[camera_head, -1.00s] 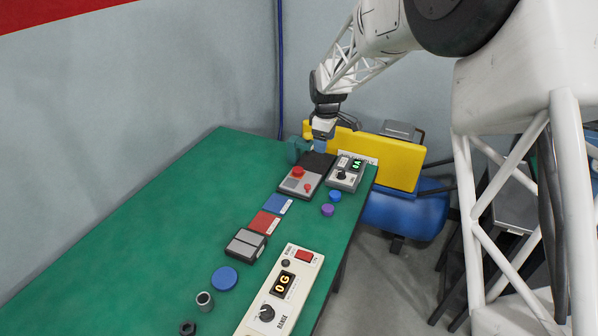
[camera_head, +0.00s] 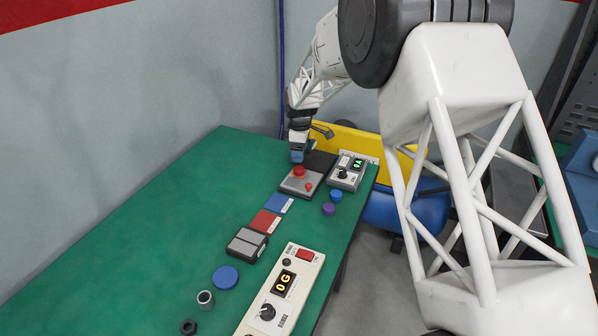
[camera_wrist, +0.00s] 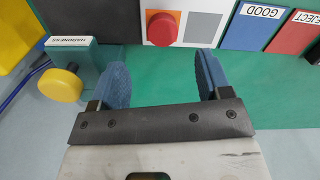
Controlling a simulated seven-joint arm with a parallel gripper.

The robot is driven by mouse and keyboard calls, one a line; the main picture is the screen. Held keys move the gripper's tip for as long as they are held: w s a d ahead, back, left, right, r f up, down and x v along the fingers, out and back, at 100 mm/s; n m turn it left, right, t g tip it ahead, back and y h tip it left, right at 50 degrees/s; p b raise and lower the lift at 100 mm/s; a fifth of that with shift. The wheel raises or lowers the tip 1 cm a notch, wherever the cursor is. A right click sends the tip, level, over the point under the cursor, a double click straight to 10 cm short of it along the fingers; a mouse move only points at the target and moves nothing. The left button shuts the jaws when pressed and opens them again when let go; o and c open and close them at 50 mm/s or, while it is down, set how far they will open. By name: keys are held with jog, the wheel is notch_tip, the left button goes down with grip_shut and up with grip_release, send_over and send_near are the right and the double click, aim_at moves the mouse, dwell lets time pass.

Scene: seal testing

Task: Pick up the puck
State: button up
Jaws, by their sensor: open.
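No thing is marked as the puck, and I cannot tell for certain which it is. A flat blue disc (camera_head: 226,278) lies on the green table in the near part of the head view. A red round piece (camera_head: 299,171) sits on a grey device (camera_head: 293,187) near the far end; it also shows in the wrist view (camera_wrist: 163,28), beyond my fingertips. My gripper (camera_wrist: 162,72) is open and empty, its two blue fingers apart over bare green surface. In the head view my gripper (camera_head: 298,154) is at the table's far end, far from the blue disc.
A teal hardness box (camera_wrist: 78,58) with a yellow knob (camera_wrist: 61,85) stands close to my left finger. A meter (camera_head: 345,174), blue and red label pads (camera_head: 278,204), a grey two-part block (camera_head: 246,243), a ring (camera_head: 205,299) and a cream instrument (camera_head: 280,290) line the table. The left side is clear.

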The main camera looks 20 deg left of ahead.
aim_at(299, 169)
jog(key=shift+f, duration=1)
jog(key=shift+f, duration=0.15)
jog(key=shift+s+f, duration=0.15)
jog(key=shift+f, duration=2.3)
jog(key=c, duration=1.1)
jog(key=shift+r, duration=0.1)
